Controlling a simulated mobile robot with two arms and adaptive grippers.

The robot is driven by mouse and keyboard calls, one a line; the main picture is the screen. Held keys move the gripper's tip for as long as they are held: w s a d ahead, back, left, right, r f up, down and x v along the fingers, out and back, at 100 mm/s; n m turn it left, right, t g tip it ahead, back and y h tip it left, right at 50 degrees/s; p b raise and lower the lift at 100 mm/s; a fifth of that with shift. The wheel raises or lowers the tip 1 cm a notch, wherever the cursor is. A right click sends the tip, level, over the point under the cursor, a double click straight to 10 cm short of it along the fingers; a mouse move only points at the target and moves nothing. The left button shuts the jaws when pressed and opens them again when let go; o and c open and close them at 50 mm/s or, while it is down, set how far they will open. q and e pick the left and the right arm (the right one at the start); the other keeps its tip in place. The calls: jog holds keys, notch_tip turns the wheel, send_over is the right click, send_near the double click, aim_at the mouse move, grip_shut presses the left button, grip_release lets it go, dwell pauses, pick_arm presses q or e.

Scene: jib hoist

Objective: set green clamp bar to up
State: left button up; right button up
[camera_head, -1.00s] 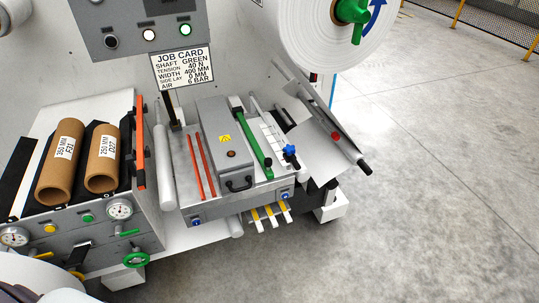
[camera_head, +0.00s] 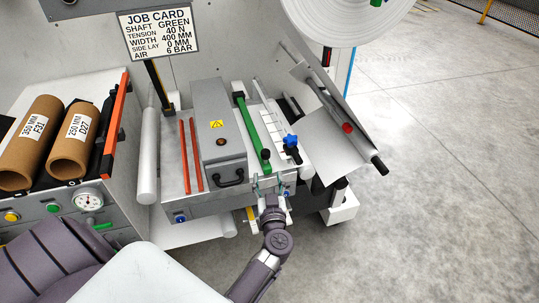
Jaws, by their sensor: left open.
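The green clamp bar (camera_head: 251,130) lies along the top of the grey machine deck, to the right of the grey box with the warning label. My left gripper (camera_head: 269,181) is open at the front edge, just below this near end. Its fingers point toward the deck and are spread apart with nothing between them. I cannot tell whether a finger touches the bar. My right gripper is not in view.
The grey box (camera_head: 217,120) with a black handle stands left of the bar. A blue knob (camera_head: 291,141) stands close on the right. A slanted white plate with a red knob (camera_head: 347,128) is farther right. Open floor lies to the right.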

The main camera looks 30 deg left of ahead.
aim_at(266, 158)
pick_arm(q)
jog(key=b+x, duration=0.1)
jog(key=x, duration=1)
jog(key=shift+f, duration=0.1)
jog(key=shift+d, duration=0.1)
grip_shut()
